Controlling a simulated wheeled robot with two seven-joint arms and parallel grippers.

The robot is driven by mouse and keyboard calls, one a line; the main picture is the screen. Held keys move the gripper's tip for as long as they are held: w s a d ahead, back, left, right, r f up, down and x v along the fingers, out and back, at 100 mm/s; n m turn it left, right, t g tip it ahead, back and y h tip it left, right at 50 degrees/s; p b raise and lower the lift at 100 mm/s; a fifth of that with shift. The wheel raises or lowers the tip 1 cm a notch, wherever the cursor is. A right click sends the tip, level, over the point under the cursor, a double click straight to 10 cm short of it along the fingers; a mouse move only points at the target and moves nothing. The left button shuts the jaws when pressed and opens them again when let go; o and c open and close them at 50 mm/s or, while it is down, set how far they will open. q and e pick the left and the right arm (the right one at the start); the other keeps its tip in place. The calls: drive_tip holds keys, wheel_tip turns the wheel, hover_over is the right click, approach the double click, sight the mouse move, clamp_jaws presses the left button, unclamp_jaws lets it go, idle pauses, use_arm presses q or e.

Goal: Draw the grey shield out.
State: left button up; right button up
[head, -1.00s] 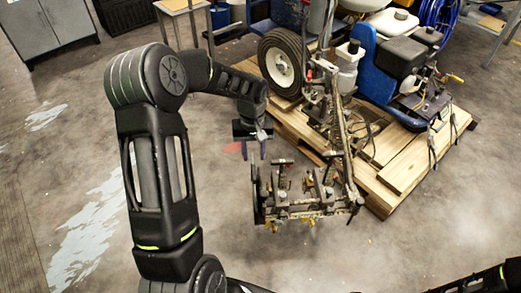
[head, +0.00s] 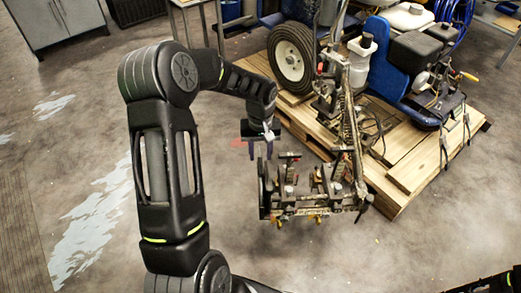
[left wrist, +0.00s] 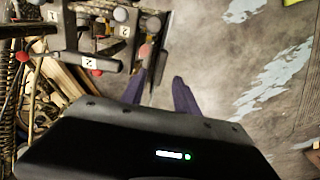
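The grey shield appears to be the thin dark upright plate (head: 263,190) at the left end of the striper's spray carriage (head: 312,200). In the left wrist view, a thin plate (left wrist: 160,48) stands edge-on at the right end of the carriage. My left gripper (head: 260,149) is just behind the plate's top in the head view. Its two purple fingers are apart with nothing between them; in the left wrist view the gripper (left wrist: 158,94) points toward floor beside the plate, without visible contact. My right gripper is out of view.
The blue striper with its black-tyred wheel (head: 292,58) stands on a wooden pallet (head: 405,180). A metal arm links it to the carriage, crowded with knobs and brackets. Bare concrete floor (head: 100,150) lies open to the left. A grey cabinet (head: 60,18) stands at the back left.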

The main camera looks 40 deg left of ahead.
sight(261, 165)
use_arm(q)
drive_tip(key=shift+f+b, duration=1.6)
drive_tip(key=shift+f, duration=1.15)
clamp_jaws()
drive_tip(key=shift+r, duration=0.1)
